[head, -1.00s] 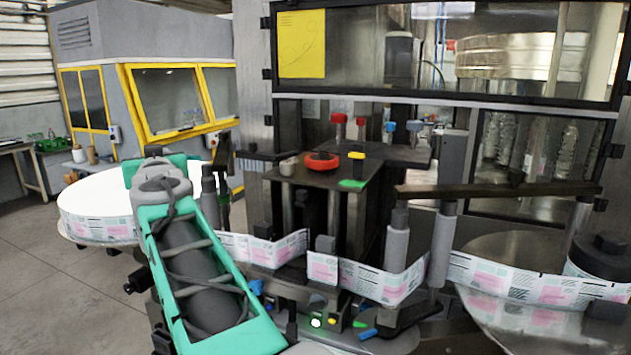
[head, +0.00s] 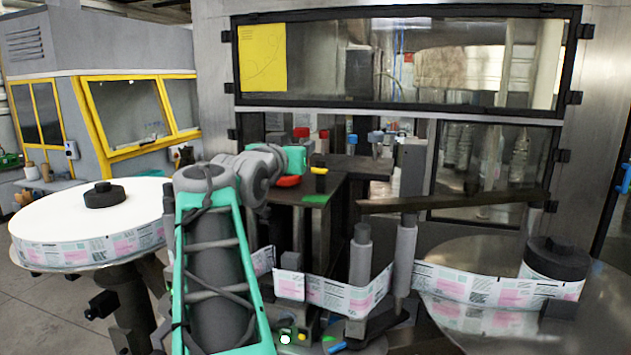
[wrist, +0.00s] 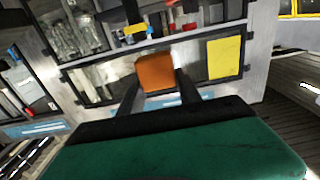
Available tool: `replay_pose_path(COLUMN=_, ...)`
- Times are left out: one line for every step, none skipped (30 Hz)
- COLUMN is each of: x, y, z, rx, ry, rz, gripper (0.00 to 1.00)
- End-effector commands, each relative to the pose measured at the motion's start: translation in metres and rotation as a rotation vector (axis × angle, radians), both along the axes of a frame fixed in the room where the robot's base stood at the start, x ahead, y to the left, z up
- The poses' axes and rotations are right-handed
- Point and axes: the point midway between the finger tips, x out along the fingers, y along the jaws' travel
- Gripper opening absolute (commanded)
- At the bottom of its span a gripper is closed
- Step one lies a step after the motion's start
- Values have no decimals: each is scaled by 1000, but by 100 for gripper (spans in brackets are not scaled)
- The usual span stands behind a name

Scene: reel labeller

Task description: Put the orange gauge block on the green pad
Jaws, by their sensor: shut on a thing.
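The orange gauge block (wrist: 155,72) shows in the wrist view between the two dark fingers of my gripper (wrist: 158,86), which is shut on it. It is held up in the air, with the machine front behind it. In the head view my arm hides the block and the fingers. The green pad (head: 314,198) lies flat on the front right part of the dark stand top in the head view, and its visible surface is bare. My wrist is at the left side of that stand in the picture.
A red disc (head: 288,181) and a yellow-topped black piece (head: 319,170) stand near the pad. Grey rollers (head: 361,262) and a dark bar (head: 450,202) are to the right of the stand. A white label reel (head: 60,215) is at the left.

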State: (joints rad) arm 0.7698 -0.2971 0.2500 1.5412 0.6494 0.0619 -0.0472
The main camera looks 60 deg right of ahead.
Motion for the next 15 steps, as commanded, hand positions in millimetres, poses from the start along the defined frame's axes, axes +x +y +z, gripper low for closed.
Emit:
replay_pose_path(x=-7, y=-15, z=-2, rx=3, ry=3, rz=-8, gripper=0)
replay_pose_path(x=-8, y=-22, z=-10, rx=3, ry=4, rz=-6, gripper=0)
replay_pose_path(x=-10, y=-28, z=-21, rx=4, ry=6, rz=-4, gripper=0)
replay_pose_path(x=-11, y=-33, z=-28, rx=5, ry=3, rz=-4, gripper=0)
replay_pose_path(x=-12, y=-38, z=-33, rx=3, ry=5, rz=-3, gripper=0)
replay_pose_path(x=-14, y=-43, z=-40, rx=3, ry=2, rz=-2, gripper=0)
replay_pose_path(x=-14, y=-46, z=-44, rx=1, ry=1, rz=-1, gripper=0)
replay_pose_path(x=-15, y=-49, z=-48, rx=2, ry=1, rz=0, gripper=0)
replay_pose_path(x=-15, y=-52, z=-52, rx=0, ry=1, rz=0, gripper=0)
replay_pose_path(x=-16, y=-54, z=-55, rx=0, ry=2, rz=0, gripper=0)
replay_pose_path(x=-17, y=-57, z=-59, rx=2, ry=2, rz=0, gripper=0)
replay_pose_path(x=-18, y=-61, z=-64, rx=2, ry=1, rz=0, gripper=0)
replay_pose_path(x=-18, y=-63, z=-70, rx=4, ry=2, rz=1, gripper=0)
replay_pose_path(x=-17, y=-62, z=-76, rx=2, ry=2, rz=3, gripper=0)
replay_pose_path(x=-17, y=-61, z=-84, rx=3, ry=2, rz=3, gripper=0)
